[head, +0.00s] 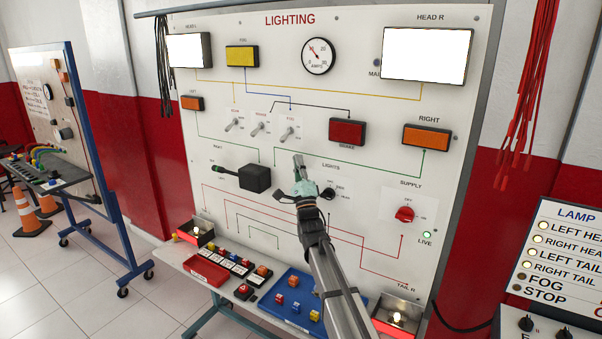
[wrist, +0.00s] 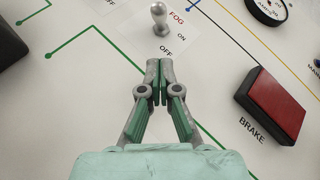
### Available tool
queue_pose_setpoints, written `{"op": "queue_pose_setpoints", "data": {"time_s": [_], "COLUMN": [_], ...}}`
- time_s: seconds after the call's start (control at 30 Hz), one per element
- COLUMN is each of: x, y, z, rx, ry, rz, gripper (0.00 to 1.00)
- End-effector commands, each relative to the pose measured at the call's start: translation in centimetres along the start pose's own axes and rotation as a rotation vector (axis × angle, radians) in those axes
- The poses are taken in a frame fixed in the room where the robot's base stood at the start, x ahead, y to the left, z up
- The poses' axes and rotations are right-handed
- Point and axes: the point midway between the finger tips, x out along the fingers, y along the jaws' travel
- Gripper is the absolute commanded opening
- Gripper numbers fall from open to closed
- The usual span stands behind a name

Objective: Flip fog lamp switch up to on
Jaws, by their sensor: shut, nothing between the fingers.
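The fog switch (head: 288,133) is a small silver toggle on the white lighting board, rightmost of three toggles in a row. In the wrist view the fog toggle (wrist: 159,19) stands at top centre beside printed FOG, ON and OFF labels. I cannot tell for sure which way its lever leans. My gripper (head: 298,162) is just below the fog switch in the head view. In the wrist view my gripper (wrist: 160,68) is shut and empty, its tips apart from the toggle in the picture. The yellow fog lamp (head: 242,56) looks unlit.
The red brake lamp (head: 347,132) stands out right of the switch; it also shows in the wrist view (wrist: 270,106). A black box (head: 255,177) with a green-tipped stalk is lower left. Both headlamps glow white. On the lamp panel (head: 560,245), the FOG indicator is dark.

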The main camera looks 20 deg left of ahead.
Motion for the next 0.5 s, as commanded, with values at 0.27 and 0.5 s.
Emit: {"op": "queue_pose_setpoints", "data": {"time_s": [0.27,0.5], "x": [3.7,4.0], "y": [-0.1,0.0], "z": [2.3,2.9], "rx": [0.001,0.000], "ry": [-0.001,0.000], "rz": [0.000,0.000], "gripper": [0.00,0.00]}}
